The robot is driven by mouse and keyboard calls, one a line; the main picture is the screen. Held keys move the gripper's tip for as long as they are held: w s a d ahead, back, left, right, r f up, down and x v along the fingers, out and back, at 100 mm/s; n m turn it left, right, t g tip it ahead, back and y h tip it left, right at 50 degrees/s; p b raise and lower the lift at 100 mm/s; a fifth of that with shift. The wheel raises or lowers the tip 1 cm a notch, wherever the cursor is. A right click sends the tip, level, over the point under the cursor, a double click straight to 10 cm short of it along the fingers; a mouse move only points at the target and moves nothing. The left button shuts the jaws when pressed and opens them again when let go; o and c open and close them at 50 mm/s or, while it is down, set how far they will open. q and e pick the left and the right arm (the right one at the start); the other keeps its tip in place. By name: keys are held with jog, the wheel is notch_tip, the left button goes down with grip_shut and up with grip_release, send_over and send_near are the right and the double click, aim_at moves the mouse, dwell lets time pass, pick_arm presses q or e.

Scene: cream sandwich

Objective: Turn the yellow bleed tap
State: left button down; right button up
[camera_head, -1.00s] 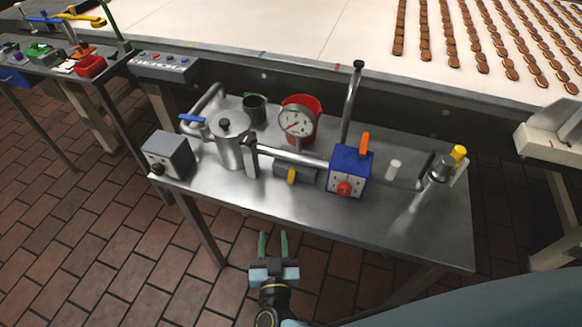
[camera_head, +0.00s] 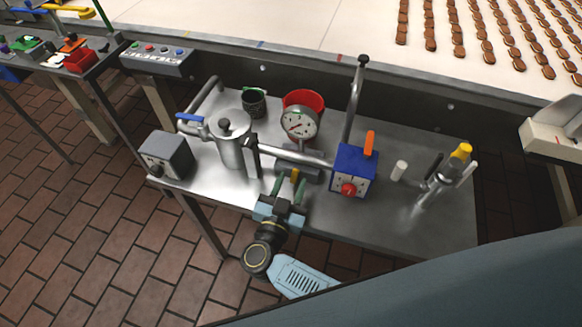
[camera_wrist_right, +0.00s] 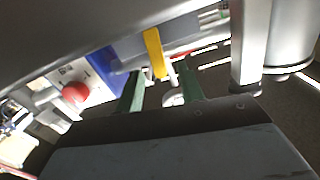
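The yellow bleed tap (camera_head: 294,175) is a small lever on a grey cylinder (camera_head: 312,174) under the steel pipe, between the silver tank and the blue box. In the right wrist view the yellow tap (camera_wrist_right: 154,53) appears between my finger tips, a little nearer the left finger. My right gripper (camera_head: 289,188) is open, with its two green fingers on either side of the tap in the picture. The right gripper's fingers (camera_wrist_right: 162,85) hold nothing. Contact with the tap cannot be told. My left gripper is not in view.
The silver tank (camera_head: 232,145) and grey box (camera_head: 166,155) stand to the left. The blue box (camera_head: 352,170) with a red knob is close on the right. A dial gauge (camera_head: 299,123) and red funnel (camera_head: 305,100) are behind. The steel table's front right (camera_head: 390,225) is clear.

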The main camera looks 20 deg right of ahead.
jog(key=shift+x, duration=1.2)
jog(key=shift+s, duration=0.1)
grip_shut()
jog(key=shift+s+d+f+m, duration=0.15)
jog(key=shift+s+d+m, duration=0.05)
jog(key=shift+m, duration=0.6)
jog(key=m, duration=0.2)
jog(key=d+m+b, duration=0.1)
jog(key=m, duration=0.1)
jog(key=shift+s+f, duration=0.25)
jog(key=shift+s, duration=0.05)
grip_release()
